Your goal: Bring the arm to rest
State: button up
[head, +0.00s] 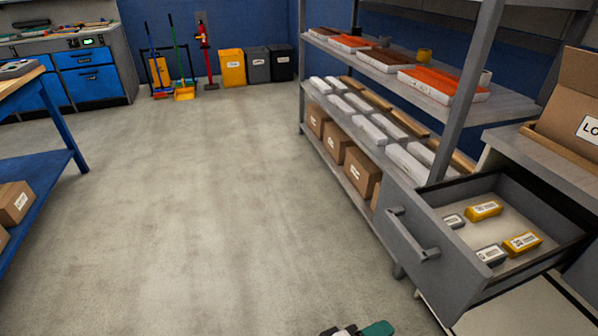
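A small dark and teal-green part (360,329) shows at the bottom edge, right of the middle, above the floor. It looks like the end of my arm, my gripper, but most of it is cut off by the frame. Its fingers cannot be made out, so I cannot tell whether it is open or shut. Nothing can be seen held by it. The open drawer (408,248) is to its right and apart from it in the picture.
The drawer juts out and holds yellow and grey labelled packs. A tall grey shelf rack (462,100) with trays and cartons lines the right. A blue-legged bench (66,135) stands left. Bins (232,68) and cleaning tools are at the back. The middle floor (200,190) is clear.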

jog(key=s+d+f+m+g+y, duration=0.35)
jog(key=s+d+f, duration=0.25)
jog(key=d+f, duration=0.3)
jog(key=s+d+f+m+g+y, duration=0.1)
jog(key=s+d+m+y, duration=0.1)
jog(key=s+d+y, duration=0.3)
jog(key=s+d+f+m+g+y, duration=0.1)
jog(key=s+f+g+y, duration=0.15)
jog(key=s, duration=0.55)
notch_tip(320, 180, up, 14)
jog(key=t+p, duration=0.1)
jog(key=p, duration=1.2)
jog(key=shift+a+r, duration=0.15)
jog(key=shift+a, duration=0.05)
